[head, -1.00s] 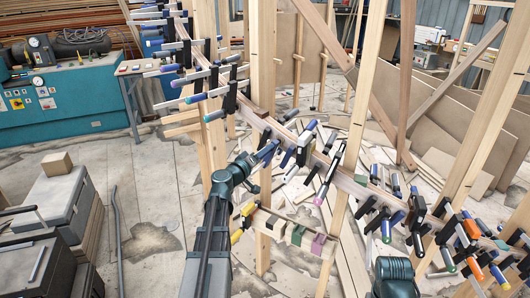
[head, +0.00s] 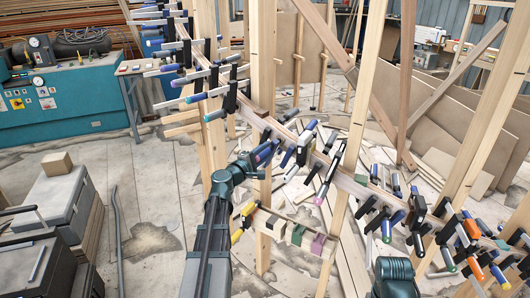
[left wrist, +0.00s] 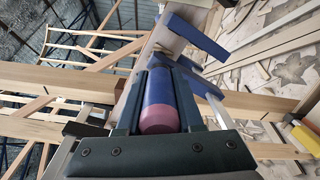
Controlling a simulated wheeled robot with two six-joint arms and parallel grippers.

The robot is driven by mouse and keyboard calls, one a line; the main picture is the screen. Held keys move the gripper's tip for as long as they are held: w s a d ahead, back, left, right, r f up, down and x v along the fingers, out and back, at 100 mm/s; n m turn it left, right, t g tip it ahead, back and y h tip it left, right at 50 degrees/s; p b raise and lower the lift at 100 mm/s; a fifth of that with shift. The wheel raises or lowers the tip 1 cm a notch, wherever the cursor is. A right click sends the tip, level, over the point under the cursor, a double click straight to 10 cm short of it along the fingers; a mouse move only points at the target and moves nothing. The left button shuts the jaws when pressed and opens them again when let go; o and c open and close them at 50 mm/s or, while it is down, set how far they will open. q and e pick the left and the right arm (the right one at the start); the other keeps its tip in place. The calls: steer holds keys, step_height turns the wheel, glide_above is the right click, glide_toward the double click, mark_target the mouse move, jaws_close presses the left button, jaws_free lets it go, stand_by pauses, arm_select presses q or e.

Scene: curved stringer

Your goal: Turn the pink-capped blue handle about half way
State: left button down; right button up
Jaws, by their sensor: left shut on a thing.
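The pink-capped blue handle (left wrist: 158,92) lies between the jaws of my left gripper (left wrist: 155,98) in the left wrist view, its pink end towards the camera. The dark jaws are shut on it from both sides. In the head view my left gripper (head: 264,153) is at the curved wooden stringer (head: 342,180), left of the middle, and largely covers the handle. The clamp's blue bar (left wrist: 195,36) shows beyond the handle in the left wrist view. My right gripper is not in view.
Many clamps with coloured handles line the stringer, close to my left gripper. Upright wooden posts (head: 352,130) stand around it.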

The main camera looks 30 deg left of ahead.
arm_select(q)
steer(key=shift+n, duration=2)
steer(key=c, duration=0.5)
jaws_free()
steer(key=shift+c, duration=0.2)
steer(key=s+a, duration=0.1)
steer(key=s, duration=1.3)
